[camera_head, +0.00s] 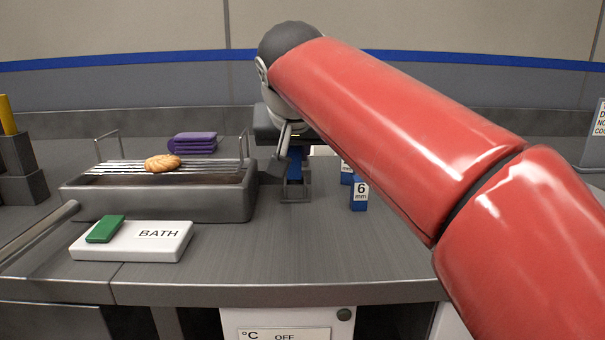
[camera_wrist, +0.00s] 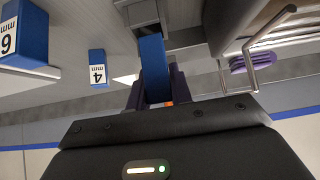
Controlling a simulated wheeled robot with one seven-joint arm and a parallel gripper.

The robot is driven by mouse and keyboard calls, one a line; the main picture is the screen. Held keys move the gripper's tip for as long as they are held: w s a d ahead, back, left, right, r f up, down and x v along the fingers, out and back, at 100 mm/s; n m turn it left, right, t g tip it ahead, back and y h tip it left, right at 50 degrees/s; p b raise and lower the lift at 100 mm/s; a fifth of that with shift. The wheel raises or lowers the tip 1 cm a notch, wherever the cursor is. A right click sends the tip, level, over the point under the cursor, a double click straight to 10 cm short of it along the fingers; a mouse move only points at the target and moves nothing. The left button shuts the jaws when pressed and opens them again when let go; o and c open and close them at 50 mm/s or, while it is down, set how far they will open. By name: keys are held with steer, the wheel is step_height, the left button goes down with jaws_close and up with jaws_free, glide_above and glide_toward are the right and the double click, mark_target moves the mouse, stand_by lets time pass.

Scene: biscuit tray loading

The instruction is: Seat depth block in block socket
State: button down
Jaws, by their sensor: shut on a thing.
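My gripper (camera_wrist: 155,85) is shut on a blue depth block (camera_wrist: 153,66), which sits between its dark purple fingers. In the head view the held block (camera_head: 295,160) shows as a blue strip below the wrist, directly above the grey block socket (camera_head: 294,194) at the right end of the bath. In the wrist view the block's far end meets or overlaps a grey bracket (camera_wrist: 140,14), which looks like the socket. I cannot tell whether the block is inside it or just above it. The block's label is not visible.
A blue 6 mm block (camera_head: 360,195) stands right of the socket; a 4 mm block (camera_wrist: 98,68) stands behind it. The grey bath (camera_head: 215,205) carries a wire rack with a biscuit (camera_head: 162,163). A white BATH board (camera_head: 130,250) holds a green block (camera_head: 105,229).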

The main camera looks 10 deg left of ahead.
step_height(320, 180, down, 3)
steer(key=shift+r+b, duration=0.1)
steer(key=shift+b, duration=0.85)
steer(key=shift+d, duration=0.1)
steer(key=c, duration=1.3)
jaws_free()
steer(key=shift+o, duration=0.2)
steer(key=p+v, duration=0.2)
steer(key=v, duration=1)
steer(key=shift+r, duration=0.1)
